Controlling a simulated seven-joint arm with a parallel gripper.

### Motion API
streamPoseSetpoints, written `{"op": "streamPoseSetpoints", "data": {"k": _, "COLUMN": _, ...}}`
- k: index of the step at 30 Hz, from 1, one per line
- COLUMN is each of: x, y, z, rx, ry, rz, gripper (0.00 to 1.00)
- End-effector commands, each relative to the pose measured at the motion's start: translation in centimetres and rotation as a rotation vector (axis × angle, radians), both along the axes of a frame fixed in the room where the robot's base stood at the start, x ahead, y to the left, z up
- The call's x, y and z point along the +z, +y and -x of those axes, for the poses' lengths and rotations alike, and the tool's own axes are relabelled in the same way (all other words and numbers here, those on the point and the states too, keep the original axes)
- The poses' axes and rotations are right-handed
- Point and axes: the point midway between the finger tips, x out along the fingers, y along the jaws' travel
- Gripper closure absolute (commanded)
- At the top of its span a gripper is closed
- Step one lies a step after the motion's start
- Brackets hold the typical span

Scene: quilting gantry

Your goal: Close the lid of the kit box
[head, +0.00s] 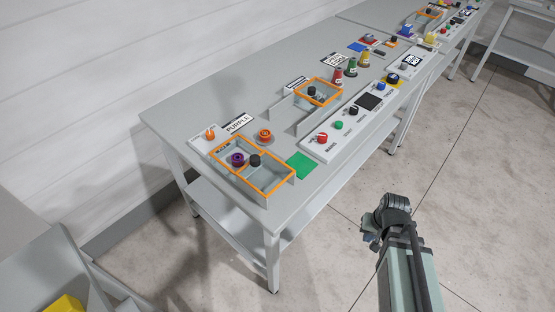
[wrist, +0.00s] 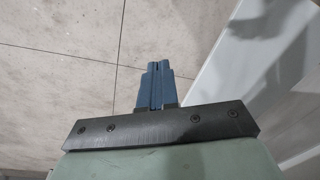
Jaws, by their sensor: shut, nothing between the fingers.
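I cannot tell which is the kit box, nor make out a lid for certain. My gripper (head: 369,233) is over the floor, right of the table and apart from both; its blue fingers (wrist: 156,70) are together and empty.
A green square (head: 301,165), an orange button (head: 264,136) and a "PURPLE" label (head: 237,124) lie near the tray. A control panel (head: 345,128) with knobs runs along the table's front edge; colored cones (head: 351,67) stand behind it. Open floor surrounds my gripper.

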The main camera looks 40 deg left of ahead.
Motion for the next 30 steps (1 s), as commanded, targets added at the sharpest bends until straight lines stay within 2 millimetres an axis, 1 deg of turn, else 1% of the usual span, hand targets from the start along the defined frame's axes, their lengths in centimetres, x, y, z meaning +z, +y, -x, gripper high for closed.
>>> {"op": "streamPoseSetpoints", "data": {"k": 1, "x": 1.5, "y": 1.4, "z": -0.4, "rx": 0.013, "ry": -0.018, "rz": -0.022, "gripper": 1.0}}
{"op": "streamPoseSetpoints", "data": {"k": 8, "x": 7.7, "y": 7.0, "z": -1.1, "rx": 0.057, "ry": -0.068, "rz": -0.131, "gripper": 1.0}}
{"op": "streamPoseSetpoints", "data": {"k": 12, "x": 11.7, "y": 10.1, "z": -0.9, "rx": 0.08, "ry": -0.085, "rz": -0.202, "gripper": 1.0}}
{"op": "streamPoseSetpoints", "data": {"k": 14, "x": 13.4, "y": 11.4, "z": -0.7, "rx": 0.088, "ry": -0.088, "rz": -0.233, "gripper": 1.0}}
{"op": "streamPoseSetpoints", "data": {"k": 18, "x": 17.4, "y": 14.1, "z": -0.1, "rx": 0.105, "ry": -0.092, "rz": -0.309, "gripper": 1.0}}
{"op": "streamPoseSetpoints", "data": {"k": 24, "x": 22.7, "y": 17.1, "z": 1.1, "rx": 0.116, "ry": -0.07, "rz": -0.416, "gripper": 1.0}}
{"op": "streamPoseSetpoints", "data": {"k": 29, "x": 26.8, "y": 18.8, "z": 2.1, "rx": 0.109, "ry": -0.022, "rz": -0.508, "gripper": 1.0}}
{"op": "streamPoseSetpoints", "data": {"k": 30, "x": 27.9, "y": 19.3, "z": 2.5, "rx": 0.104, "ry": 0.006, "rz": -0.538, "gripper": 1.0}}
